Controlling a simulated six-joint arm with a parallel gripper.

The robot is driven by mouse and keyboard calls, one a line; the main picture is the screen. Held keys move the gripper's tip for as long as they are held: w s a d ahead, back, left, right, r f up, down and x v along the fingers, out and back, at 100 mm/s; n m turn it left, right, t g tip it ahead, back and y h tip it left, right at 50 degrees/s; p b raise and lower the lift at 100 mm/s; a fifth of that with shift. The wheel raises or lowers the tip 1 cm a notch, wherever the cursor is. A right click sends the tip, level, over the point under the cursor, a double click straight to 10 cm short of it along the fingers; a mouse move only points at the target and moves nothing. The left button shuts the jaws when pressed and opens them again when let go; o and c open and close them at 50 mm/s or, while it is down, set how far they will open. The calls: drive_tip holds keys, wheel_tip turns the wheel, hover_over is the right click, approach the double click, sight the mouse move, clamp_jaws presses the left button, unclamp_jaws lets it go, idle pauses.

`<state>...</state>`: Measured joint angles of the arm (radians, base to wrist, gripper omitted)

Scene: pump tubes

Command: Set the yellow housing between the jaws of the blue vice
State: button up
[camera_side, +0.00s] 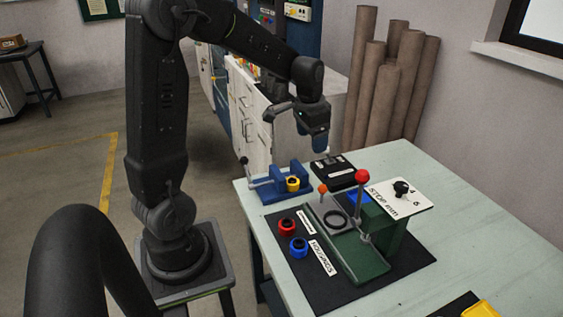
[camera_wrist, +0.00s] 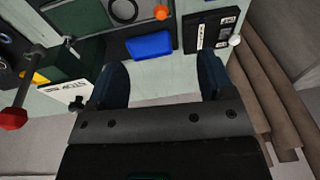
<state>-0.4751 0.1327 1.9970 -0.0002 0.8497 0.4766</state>
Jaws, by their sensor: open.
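The yellow housing (camera_side: 293,184) is a small ring-shaped part in the side view. It sits at the blue vice (camera_side: 268,190), in the gap between its two jaws. How closely the jaws bear on it cannot be told. My gripper (camera_side: 319,148) is up and to the right of the vice, above the far part of the table, apart from the housing. In the wrist view my gripper (camera_wrist: 160,82) has its two dark fingers wide apart with nothing between them. The vice and the yellow housing do not show clearly in the wrist view.
A red housing (camera_side: 287,226) and a blue housing (camera_side: 298,246) stand on the black mat (camera_side: 395,275). A green fixture with a red-knobbed lever (camera_side: 362,177) rises beside them. A black box (camera_side: 335,172) lies below my gripper.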

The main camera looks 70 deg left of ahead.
drive_tip(key=s+d+r+t, duration=0.2)
drive_tip(key=s+d+r, duration=0.1)
drive_tip(key=s+d, duration=0.5)
drive_tip(key=s+d+r+t, duration=0.2)
drive_tip(key=s+d+r, duration=0.2)
drive_tip(key=s+d, duration=0.4)
drive_tip(key=shift+d+r+h, duration=0.2)
drive_tip(key=shift+d+h, duration=0.2)
drive_tip(key=shift+d, duration=0.7)
